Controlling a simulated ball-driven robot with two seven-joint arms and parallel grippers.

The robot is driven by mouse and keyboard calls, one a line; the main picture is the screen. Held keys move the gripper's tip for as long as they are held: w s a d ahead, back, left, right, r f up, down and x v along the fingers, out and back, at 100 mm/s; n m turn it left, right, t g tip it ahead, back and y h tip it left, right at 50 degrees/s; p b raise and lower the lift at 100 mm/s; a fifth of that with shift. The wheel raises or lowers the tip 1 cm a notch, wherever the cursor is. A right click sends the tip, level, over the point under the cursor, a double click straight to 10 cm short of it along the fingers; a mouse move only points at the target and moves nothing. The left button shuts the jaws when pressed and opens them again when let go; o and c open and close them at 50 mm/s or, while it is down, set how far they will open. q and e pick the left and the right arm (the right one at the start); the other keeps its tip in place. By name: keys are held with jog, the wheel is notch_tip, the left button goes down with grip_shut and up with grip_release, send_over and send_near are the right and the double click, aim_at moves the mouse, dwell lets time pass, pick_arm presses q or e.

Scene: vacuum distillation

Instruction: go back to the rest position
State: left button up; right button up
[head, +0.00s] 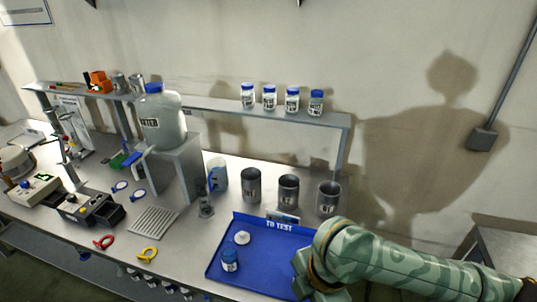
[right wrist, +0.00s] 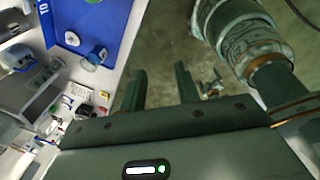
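My right arm comes in from the right in the head view, over the front right corner of the blue tray (head: 275,262). My right gripper's two fingers show in the right wrist view (right wrist: 162,88); they stand apart with nothing between them. The gripper is off the tray's edge, with floor behind the fingers. A small jar (head: 230,261) stands on the tray, and a white round piece (head: 242,238) lies near it. Both also show in the right wrist view, the jar (right wrist: 96,55) and the white piece (right wrist: 72,38). My left gripper is in neither view.
Three grey cans, one of them the middle can (head: 288,190), stand behind the tray. A raised shelf (head: 335,120) holds several blue-lidded jars. A large white jug (head: 160,120) stands on a grey block. A side table (head: 505,240) is at the right.

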jog(key=s+d+f+m+t+h, duration=0.2)
jog(key=d+m, duration=0.3)
jog(key=d, duration=0.2)
jog(key=s+d+f+m+t+h, duration=0.2)
jog(key=s+d+m, duration=0.1)
jog(key=d+m, duration=0.4)
jog(key=s+d+f+m+t+h, duration=0.2)
jog(key=d+m, duration=0.2)
jog(key=d, duration=0.4)
jog(key=s+a+f+g+y+b, duration=0.1)
jog(key=s+a+f+g+b, duration=0.15)
jog(key=f, duration=1.35)
jog(key=s+a+f+g+y+b, duration=0.1)
jog(key=s+a+f+y+b, duration=0.15)
jog(key=f, duration=1.35)
pick_arm(q)
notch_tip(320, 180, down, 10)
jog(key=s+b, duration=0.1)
jog(key=b, duration=0.3)
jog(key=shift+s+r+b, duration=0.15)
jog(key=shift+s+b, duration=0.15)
pick_arm(e)
jog(key=s+d+f+m+g, duration=0.1)
jog(key=s+f+m+g, duration=0.1)
jog(key=s+f, duration=1.5)
jog(key=shift+s+f+m, duration=0.15)
jog(key=shift+s+m, duration=0.55)
jog(key=shift+s, duration=0.25)
